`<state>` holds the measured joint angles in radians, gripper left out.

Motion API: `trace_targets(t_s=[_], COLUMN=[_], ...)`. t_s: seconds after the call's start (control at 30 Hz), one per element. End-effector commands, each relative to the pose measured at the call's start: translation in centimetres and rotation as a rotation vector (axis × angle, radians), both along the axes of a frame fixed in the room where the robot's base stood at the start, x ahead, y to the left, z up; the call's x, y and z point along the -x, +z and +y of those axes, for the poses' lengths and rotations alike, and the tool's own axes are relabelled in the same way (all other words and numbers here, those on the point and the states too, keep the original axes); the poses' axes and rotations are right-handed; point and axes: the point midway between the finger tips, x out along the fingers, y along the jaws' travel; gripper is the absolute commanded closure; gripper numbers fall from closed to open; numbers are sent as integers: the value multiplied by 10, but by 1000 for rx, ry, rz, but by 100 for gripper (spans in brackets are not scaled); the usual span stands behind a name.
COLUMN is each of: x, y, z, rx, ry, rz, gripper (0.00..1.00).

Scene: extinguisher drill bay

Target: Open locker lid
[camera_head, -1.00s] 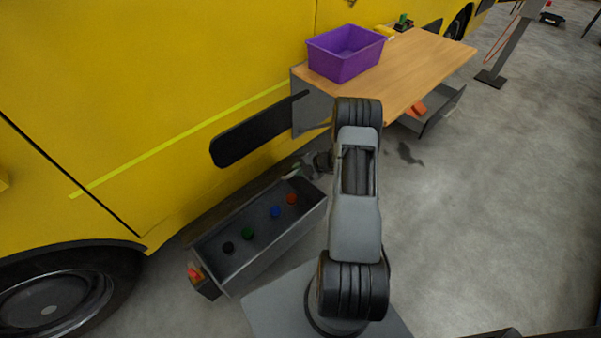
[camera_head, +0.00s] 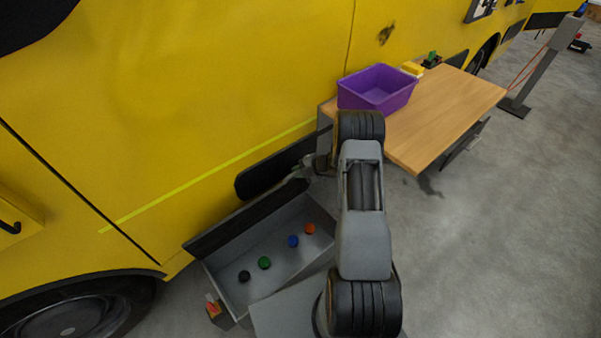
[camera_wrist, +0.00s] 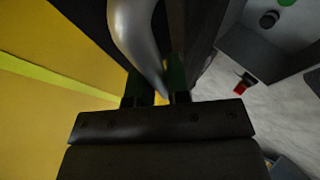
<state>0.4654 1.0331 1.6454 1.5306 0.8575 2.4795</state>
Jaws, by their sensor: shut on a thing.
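The locker (camera_head: 270,283) is a grey open box on the floor beside the yellow vehicle. Its dark lid (camera_head: 240,222) stands raised along the box's vehicle-side edge, leaving the inside in view. My gripper (camera_head: 303,172) is at the far end of the lid, partly hidden by my arm in the head view. In the wrist view my gripper (camera_wrist: 160,95) has its green-padded fingers closed about a smooth curved grey handle (camera_wrist: 135,35). The handle's join to the lid is not clear.
Black, green, blue and orange balls (camera_head: 264,263) lie inside the locker. A small red-and-dark item (camera_head: 213,308) is at its near end. A wooden table (camera_head: 450,110) bears a purple bin (camera_head: 378,90). Clear concrete floor (camera_head: 520,220) lies to the right.

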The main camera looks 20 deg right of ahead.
Motion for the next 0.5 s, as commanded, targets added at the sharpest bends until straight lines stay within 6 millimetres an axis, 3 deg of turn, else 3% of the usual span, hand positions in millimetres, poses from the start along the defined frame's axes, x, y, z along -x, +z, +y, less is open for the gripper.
trace_targets(t_s=[0.33, 0.37, 0.5], x=[-2, -2, -2], y=[1, 1, 1], z=[0, 0, 1], rx=[4, 4, 3], ry=[-4, -3, -1], rz=[-2, -3, -2], gripper=[100, 81, 68])
